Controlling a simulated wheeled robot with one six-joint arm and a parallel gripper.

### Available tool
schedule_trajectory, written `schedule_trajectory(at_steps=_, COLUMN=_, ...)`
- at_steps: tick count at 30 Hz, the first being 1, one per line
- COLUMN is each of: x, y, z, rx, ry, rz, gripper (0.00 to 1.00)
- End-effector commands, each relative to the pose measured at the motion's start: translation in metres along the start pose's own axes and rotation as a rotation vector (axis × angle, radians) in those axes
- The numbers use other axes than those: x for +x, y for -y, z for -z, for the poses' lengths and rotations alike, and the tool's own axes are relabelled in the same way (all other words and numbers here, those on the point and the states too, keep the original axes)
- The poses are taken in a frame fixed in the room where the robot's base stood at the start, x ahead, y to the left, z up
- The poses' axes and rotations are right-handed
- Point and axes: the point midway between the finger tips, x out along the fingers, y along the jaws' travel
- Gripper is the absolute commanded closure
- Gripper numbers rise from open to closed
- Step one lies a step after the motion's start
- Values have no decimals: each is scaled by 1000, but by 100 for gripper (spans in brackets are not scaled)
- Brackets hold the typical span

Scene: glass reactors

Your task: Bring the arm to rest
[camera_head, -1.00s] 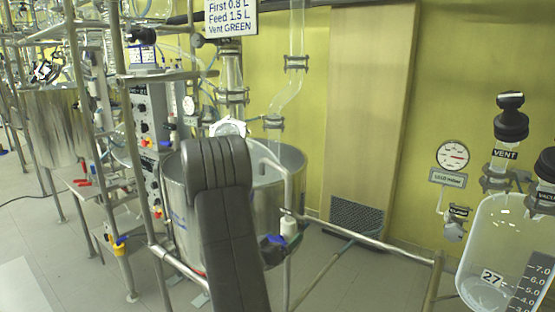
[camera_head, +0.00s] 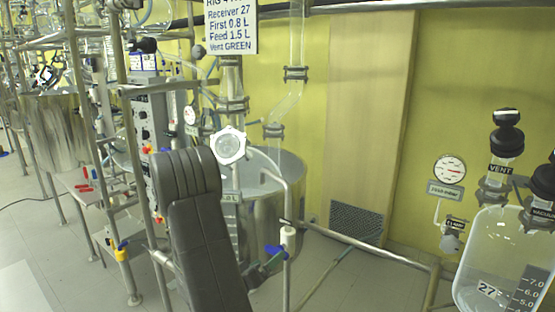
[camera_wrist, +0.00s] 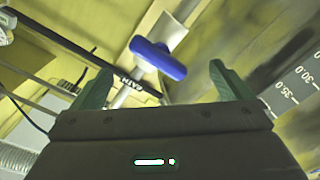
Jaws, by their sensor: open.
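My arm's dark padded link (camera_head: 200,220) stands in the front middle of the head view. My gripper (camera_wrist: 160,66) shows in the wrist view with its two green fingers spread apart and nothing held between them. A blue valve handle (camera_wrist: 158,58) on a pale stem lies beyond the fingertips, in line with the gap. It looks clear of both fingers. In the head view a blue handle (camera_head: 275,251) sits beside a white valve body (camera_head: 288,238), just right of my arm. My gripper is mostly hidden there.
A steel vessel (camera_head: 279,205) and a round white cap or dial (camera_head: 229,146) stand behind my arm. A metal rail (camera_head: 365,241) runs right toward a glass receiver (camera_head: 490,250) marked 27. A sign (camera_head: 230,28) hangs above. Racks with a control panel stand left. Floor shows at lower left.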

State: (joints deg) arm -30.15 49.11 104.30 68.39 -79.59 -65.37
Motion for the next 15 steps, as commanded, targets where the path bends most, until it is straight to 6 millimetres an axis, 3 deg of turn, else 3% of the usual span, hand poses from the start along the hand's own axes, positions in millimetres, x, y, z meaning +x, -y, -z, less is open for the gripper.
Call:
schedule_trajectory(at_steps=6, x=-15, y=0, z=0, rx=0, ry=0, rz=1, gripper=2)
schedule_trajectory(at_steps=15, x=-17, y=0, z=0, rx=1, ry=1, rz=0, gripper=2)
